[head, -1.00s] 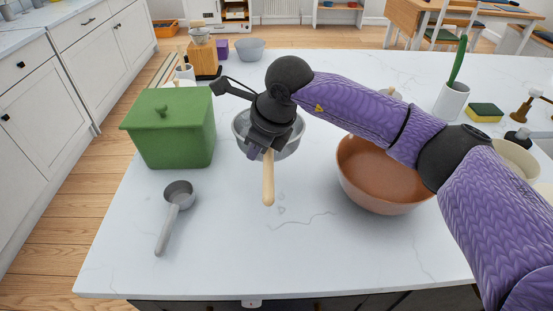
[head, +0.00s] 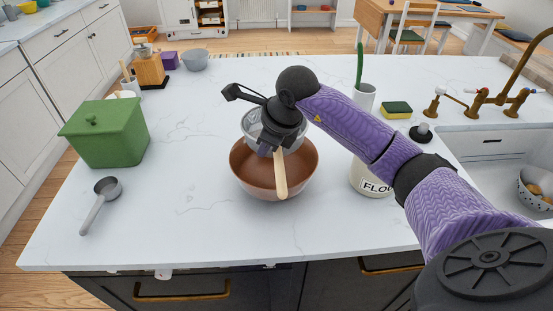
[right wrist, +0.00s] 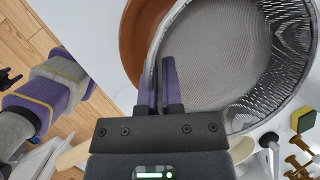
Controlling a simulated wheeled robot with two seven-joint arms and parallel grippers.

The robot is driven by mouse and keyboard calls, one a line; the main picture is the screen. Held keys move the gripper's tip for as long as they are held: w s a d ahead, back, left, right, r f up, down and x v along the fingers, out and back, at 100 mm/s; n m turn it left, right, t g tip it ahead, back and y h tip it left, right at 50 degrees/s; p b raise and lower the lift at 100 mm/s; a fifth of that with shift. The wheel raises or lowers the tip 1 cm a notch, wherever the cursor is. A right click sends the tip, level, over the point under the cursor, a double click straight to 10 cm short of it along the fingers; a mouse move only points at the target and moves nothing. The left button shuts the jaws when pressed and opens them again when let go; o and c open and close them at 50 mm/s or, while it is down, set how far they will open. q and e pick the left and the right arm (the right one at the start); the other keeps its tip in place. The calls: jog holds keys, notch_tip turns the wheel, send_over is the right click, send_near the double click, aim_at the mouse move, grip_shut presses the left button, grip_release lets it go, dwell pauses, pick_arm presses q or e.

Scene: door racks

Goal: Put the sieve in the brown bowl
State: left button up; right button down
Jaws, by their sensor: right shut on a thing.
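The sieve (head: 254,128) is a grey mesh basket with a pale wooden handle (head: 281,176). My right gripper (head: 268,150) is shut on it where the rim meets the handle. In the head view the sieve is over the brown bowl (head: 247,180), overlapping its back part. In the right wrist view the mesh basket (right wrist: 235,60) fills the upper right, with the fingers (right wrist: 160,85) at its rim. The bowl (right wrist: 133,45) shows behind it at the left. I cannot tell whether the sieve touches the bowl. My left gripper is not in view.
A flour canister (head: 372,178) stands close to the bowl's right. A green box (head: 103,140) and a grey ladle (head: 100,203) are at the left. A sink (head: 495,160) is at the right. The counter between the green box and the bowl is clear.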

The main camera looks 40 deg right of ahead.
notch_tip(320, 180, down, 7)
jog(key=shift+w+f+b, duration=0.1)
jog(key=shift+b, duration=0.3)
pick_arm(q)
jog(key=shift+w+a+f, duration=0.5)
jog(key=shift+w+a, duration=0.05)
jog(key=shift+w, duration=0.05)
pick_arm(e)
jog(key=shift+a+f+b, duration=0.1)
jog(key=shift+f+b, duration=0.3)
jog(key=shift+f, duration=0.05)
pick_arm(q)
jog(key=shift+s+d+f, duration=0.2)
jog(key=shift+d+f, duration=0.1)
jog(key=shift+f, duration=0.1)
pick_arm(e)
jog(key=c, duration=0.8)
grip_release()
